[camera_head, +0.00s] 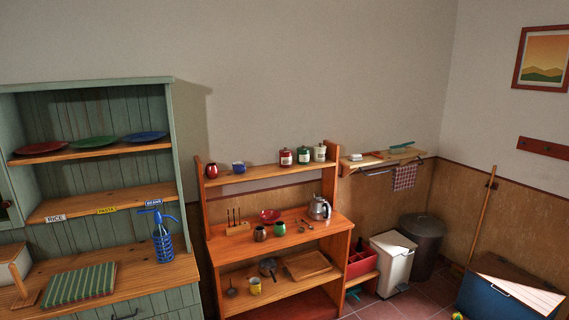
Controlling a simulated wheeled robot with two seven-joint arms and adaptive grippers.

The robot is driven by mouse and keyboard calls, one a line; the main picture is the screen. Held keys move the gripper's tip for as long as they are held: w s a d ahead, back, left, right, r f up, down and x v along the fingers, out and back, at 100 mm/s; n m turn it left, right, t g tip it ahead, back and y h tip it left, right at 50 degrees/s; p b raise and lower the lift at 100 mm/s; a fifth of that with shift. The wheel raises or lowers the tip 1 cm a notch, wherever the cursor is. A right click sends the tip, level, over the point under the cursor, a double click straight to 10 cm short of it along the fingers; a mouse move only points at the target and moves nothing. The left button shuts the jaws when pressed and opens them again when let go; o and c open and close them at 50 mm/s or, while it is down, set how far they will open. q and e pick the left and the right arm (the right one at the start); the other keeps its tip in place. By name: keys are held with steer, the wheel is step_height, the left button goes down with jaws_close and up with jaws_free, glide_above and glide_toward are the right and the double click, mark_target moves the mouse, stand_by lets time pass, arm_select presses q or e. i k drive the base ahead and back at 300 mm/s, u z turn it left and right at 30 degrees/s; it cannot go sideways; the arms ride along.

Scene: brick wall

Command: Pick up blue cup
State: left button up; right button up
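A small blue cup (239,168) stands on the upper shelf of the orange wooden unit (268,178). Neither of my grippers is in view, and nothing is seen touching the cup.
Red, green and white canisters (303,156) stand right of the cup. A green cupboard (92,115) is at left; bins (395,260) are at right.

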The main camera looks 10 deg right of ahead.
mark_target(239, 166)
steer(key=z, duration=0.1)
steer(key=i, duration=1.2)
steer(key=u, duration=0.05)
